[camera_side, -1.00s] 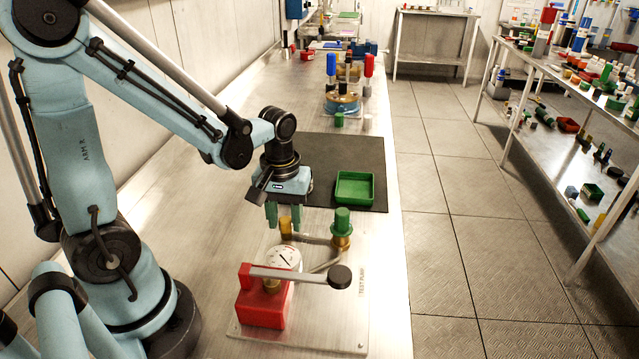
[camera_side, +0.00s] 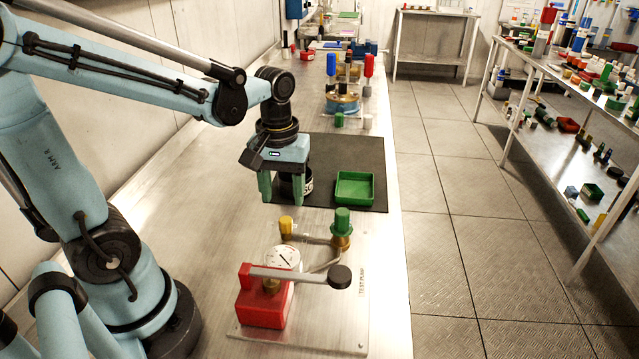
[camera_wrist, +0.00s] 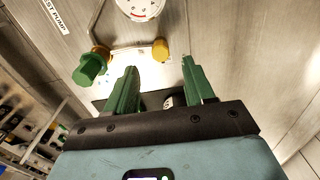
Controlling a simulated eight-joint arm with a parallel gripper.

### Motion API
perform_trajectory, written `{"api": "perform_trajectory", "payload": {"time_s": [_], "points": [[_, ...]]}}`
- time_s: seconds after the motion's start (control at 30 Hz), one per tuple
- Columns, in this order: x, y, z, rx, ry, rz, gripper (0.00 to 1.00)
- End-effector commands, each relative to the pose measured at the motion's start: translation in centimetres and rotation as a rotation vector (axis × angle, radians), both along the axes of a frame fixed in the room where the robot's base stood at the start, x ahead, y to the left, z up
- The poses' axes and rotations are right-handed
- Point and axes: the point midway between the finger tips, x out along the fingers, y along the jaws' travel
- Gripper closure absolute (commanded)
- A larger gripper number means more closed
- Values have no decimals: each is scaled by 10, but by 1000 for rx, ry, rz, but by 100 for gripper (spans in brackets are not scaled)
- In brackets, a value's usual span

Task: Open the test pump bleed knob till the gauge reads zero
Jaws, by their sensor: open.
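The test pump has a red body (camera_side: 264,301) and a white round gauge (camera_side: 283,259); its needle is too small to read surely. A small yellow knob (camera_side: 286,225) stands behind the gauge, and a larger green knob (camera_side: 342,222) on a brass fitting stands to its right. My gripper (camera_side: 281,199) is open and empty, above and behind the yellow knob, apart from it. In the wrist view the yellow knob (camera_wrist: 160,49) shows beyond the open fingers (camera_wrist: 160,70), the green knob (camera_wrist: 90,69) is to the left, and the gauge (camera_wrist: 140,8) is cut off at the top.
A dark mat (camera_side: 340,150) behind bears a green tray (camera_side: 354,203) and a dark object (camera_side: 299,186) partly hidden by my fingers. Bare bench lies left of the pump.

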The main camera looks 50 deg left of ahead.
Motion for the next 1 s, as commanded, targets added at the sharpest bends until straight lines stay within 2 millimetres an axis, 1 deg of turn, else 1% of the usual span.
{"api": "perform_trajectory", "payload": {"time_s": [0.03,0.2,0.3,0.43,0.63,0.9,1.0], "points": [[-1,0,7,0,0,0,47],[-1,0,30,0,0,0,47],[0,0,41,1,-1,0,47],[0,0,51,1,-1,0,47],[0,0,56,1,-1,0,47],[0,0,56,1,-4,-3,47],[-1,-3,55,6,-34,-43,47]]}}
